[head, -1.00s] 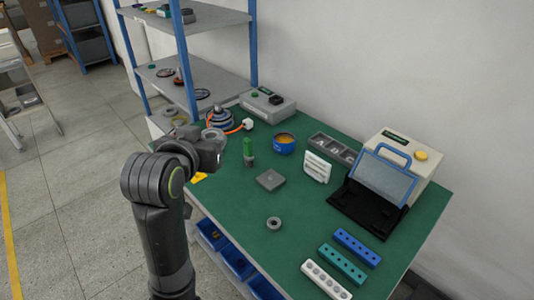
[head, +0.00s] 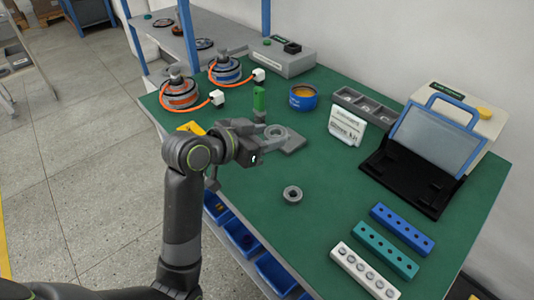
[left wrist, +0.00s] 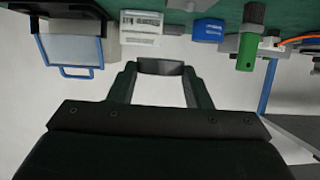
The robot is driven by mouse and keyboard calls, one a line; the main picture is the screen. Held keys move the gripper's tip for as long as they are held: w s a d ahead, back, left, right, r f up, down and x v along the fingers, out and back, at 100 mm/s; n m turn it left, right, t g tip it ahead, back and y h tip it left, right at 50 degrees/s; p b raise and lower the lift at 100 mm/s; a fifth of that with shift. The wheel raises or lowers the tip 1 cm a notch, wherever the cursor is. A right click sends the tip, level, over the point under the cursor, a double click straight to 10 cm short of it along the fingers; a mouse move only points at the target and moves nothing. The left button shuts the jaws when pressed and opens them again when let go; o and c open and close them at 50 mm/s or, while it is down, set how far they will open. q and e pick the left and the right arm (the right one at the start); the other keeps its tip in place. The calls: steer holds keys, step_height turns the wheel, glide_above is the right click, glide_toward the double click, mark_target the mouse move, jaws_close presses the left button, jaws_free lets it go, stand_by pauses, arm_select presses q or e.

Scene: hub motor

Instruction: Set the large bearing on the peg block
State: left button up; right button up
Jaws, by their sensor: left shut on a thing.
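The large bearing (head: 277,132), a grey ring, is in my left gripper (head: 266,134). In the left wrist view the bearing (left wrist: 161,67) shows edge-on between the two fingertips. A smaller grey ring (head: 292,195) lies on the table in front of the block. My right gripper is in neither view.
A green-handled tool (head: 259,101) stands behind the gripper, and a blue tin (head: 303,97) is to its right. Two wound motors (head: 180,93) with orange cables are at the back left. A white sign (head: 346,126) and hole strips (head: 387,247) are at the right.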

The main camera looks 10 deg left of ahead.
mark_target(267, 175)
arm_select(q)
step_height(267, 175, down, 11)
steer(key=shift+w+d+r+b, duration=0.1)
steer(key=shift+d+b, duration=0.05)
steer(key=shift+b, duration=0.85)
steer(key=o, duration=1)
